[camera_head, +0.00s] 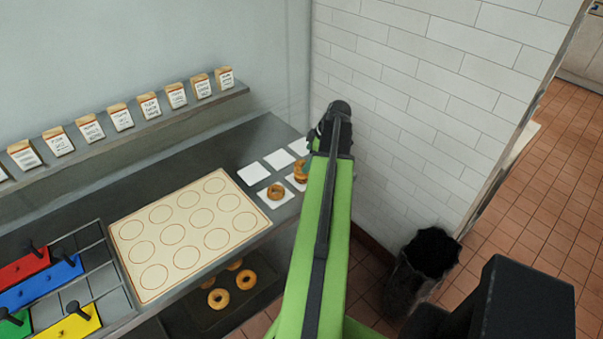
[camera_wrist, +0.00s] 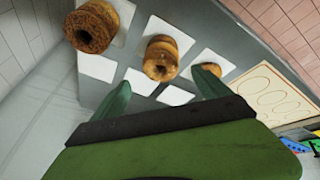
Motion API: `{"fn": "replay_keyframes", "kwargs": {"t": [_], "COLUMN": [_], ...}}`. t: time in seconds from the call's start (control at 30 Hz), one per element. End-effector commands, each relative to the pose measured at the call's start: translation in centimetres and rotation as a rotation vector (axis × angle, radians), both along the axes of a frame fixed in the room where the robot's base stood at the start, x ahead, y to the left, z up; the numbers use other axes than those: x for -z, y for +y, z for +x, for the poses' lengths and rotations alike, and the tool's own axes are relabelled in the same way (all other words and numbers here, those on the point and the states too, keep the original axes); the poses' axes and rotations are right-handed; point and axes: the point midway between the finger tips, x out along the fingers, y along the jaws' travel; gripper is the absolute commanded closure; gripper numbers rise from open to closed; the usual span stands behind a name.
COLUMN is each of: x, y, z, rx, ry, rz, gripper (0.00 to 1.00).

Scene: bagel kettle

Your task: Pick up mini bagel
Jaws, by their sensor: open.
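In the wrist view, a tall brown bagel stack (camera_wrist: 92,30) stands at the upper left. A lighter stack (camera_wrist: 162,60) stands in the middle, and a low bagel (camera_wrist: 207,57) sits at the right, each on a white square. In the head view, one bagel (camera_head: 276,191) lies on a near square and a stack (camera_head: 300,172) shows partly behind my arm. My gripper (camera_wrist: 162,86) is open and empty, its green fingers spread, with the middle stack beyond the gap. In the head view, my arm's end hides the far squares.
Several empty white squares (camera_wrist: 97,67) lie on the grey counter. A cream mat with circles (camera_head: 150,256) lies left of them. More bagels (camera_head: 218,298) lie on a lower shelf. A tiled wall (camera_head: 420,90) stands right, with a black bin (camera_head: 425,265) beside it.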

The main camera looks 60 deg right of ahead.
Motion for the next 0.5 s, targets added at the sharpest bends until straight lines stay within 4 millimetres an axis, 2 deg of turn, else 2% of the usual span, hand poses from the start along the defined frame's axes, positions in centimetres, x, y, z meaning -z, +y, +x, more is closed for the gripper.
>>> {"fn": "replay_keyframes", "kwargs": {"t": [0.3,0.5], "x": [4.9,4.6], "y": [-0.2,-0.1], "z": [1.6,1.8], "rx": [-0.001,0.0], "ry": [0.0,0.0], "rz": [0.0,0.0], "gripper": [0.13,0.13]}}
